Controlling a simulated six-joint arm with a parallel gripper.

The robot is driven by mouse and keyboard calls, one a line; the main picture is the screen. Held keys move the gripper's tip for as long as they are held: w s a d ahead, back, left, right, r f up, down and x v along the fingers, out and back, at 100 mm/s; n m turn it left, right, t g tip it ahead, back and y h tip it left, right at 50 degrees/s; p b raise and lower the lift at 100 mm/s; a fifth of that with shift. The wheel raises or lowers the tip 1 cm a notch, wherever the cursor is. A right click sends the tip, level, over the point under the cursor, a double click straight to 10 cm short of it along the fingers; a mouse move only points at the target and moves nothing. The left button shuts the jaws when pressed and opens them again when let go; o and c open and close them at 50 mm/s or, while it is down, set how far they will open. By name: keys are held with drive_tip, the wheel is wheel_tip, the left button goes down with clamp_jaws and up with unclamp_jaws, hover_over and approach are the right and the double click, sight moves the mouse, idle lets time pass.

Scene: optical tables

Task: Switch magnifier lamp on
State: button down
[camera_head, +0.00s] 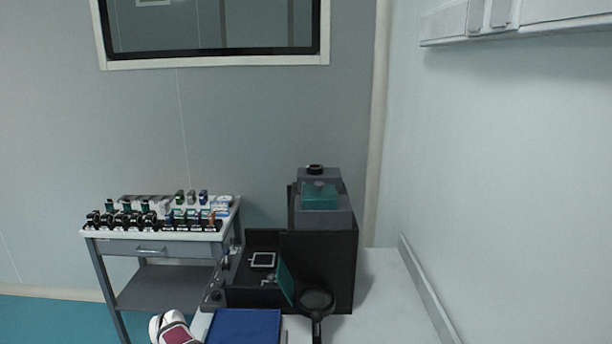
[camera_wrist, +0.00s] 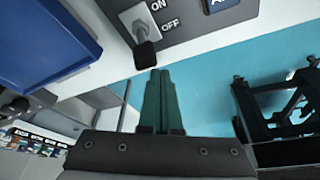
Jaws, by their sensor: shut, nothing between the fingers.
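The black magnifier (camera_head: 317,300) with its round lens stands at the front of the white table in the head view. In the wrist view a toggle switch (camera_wrist: 147,38) with a black tip sits on a grey panel beside the printed words ON and OFF. Its lever leans toward the lower part of that view; I cannot tell which setting it is in. My gripper (camera_wrist: 161,73) has its green fingers shut and empty. The fingertips appear just below the black tip in the picture; whether they touch it is unclear. My gripper is not clearly seen in the head view.
A blue tray (camera_head: 245,327) lies left of the magnifier and also shows in the wrist view (camera_wrist: 40,45). A black box (camera_head: 330,265) stands behind the magnifier. A cart (camera_head: 150,248) with several optics is at left. A black frame (camera_wrist: 275,112) is right of my fingers.

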idle(0.4)
drive_tip(key=shift+d+f, duration=0.15)
drive_tip(key=shift+d, duration=1.8)
drive_tip(key=shift+a+r, duration=0.25)
drive_tip(key=shift+r, duration=0.95)
drive_tip(key=shift+a+r, duration=0.2)
drive_tip(key=shift+r, duration=1.05)
drive_tip(key=shift+a+r, duration=0.25)
drive_tip(key=shift+r, duration=0.95)
